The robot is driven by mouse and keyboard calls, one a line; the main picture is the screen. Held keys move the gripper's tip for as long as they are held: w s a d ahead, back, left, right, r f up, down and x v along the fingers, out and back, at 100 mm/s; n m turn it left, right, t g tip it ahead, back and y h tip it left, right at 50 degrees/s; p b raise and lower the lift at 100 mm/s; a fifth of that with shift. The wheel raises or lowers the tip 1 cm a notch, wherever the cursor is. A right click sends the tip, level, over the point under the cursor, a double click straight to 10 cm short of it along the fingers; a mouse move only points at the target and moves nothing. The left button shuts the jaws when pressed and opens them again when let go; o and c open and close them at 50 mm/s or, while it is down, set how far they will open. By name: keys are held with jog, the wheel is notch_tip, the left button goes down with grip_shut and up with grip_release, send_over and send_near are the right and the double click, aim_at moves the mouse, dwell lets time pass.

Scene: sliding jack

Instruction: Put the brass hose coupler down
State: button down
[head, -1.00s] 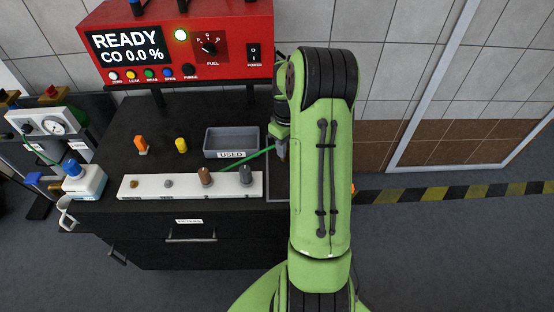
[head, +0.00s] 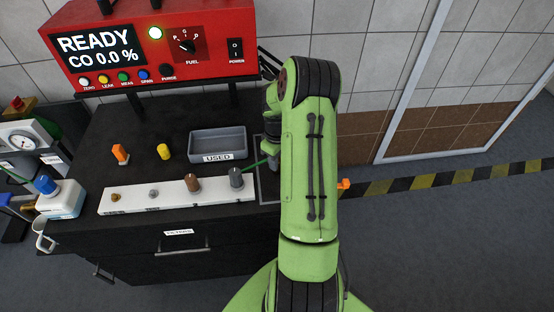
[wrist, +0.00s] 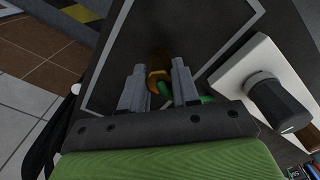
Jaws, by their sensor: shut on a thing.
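In the wrist view, my gripper (wrist: 160,84) is shut on the brass hose coupler (wrist: 157,76), a small gold piece between the two grey fingers. A bit of green hose (wrist: 206,98) shows beside the right finger. The coupler is over the dark cart top, within a pale outlined square (wrist: 101,112); I cannot tell whether it touches the surface. In the head view, my arm hides the fingers and the coupler, and the green hose (head: 256,163) runs left from behind the arm.
A white strip (head: 130,205) with several knobs lies left of my gripper; its grey knob (wrist: 280,100) is close in the wrist view. Behind it are a grey USED tray (head: 217,157), a yellow piece (head: 163,152) and an orange piece (head: 120,154). A red analyser (head: 200,20) stands behind.

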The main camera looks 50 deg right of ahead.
jog(key=shift+f, duration=0.2)
jog(key=c, duration=0.8)
grip_release()
notch_tip(320, 180, up, 12)
jog(key=p, duration=0.2)
jog(key=a+r+h, duration=0.1)
jog(key=a+r, duration=0.7)
jog(key=r, duration=0.1)
jog(key=s+a+r+t, duration=0.25)
jog(key=a+r, duration=0.35)
jog(key=a, duration=0.4)
jog(key=s+a+t, duration=0.1)
jog(key=s+a, duration=0.2)
jog(key=s, duration=0.1)
jog(key=s+a+r+t, duration=0.1)
jog(key=s+a, duration=0.3)
jog(key=s, duration=0.1)
jog(key=s+a+m+t+y, duration=0.1)
jog(key=s+a, duration=0.2)
jog(key=s, duration=0.1)
jog(key=shift+s+a+r, duration=0.15)
jog(key=shift+a+r, duration=0.15)
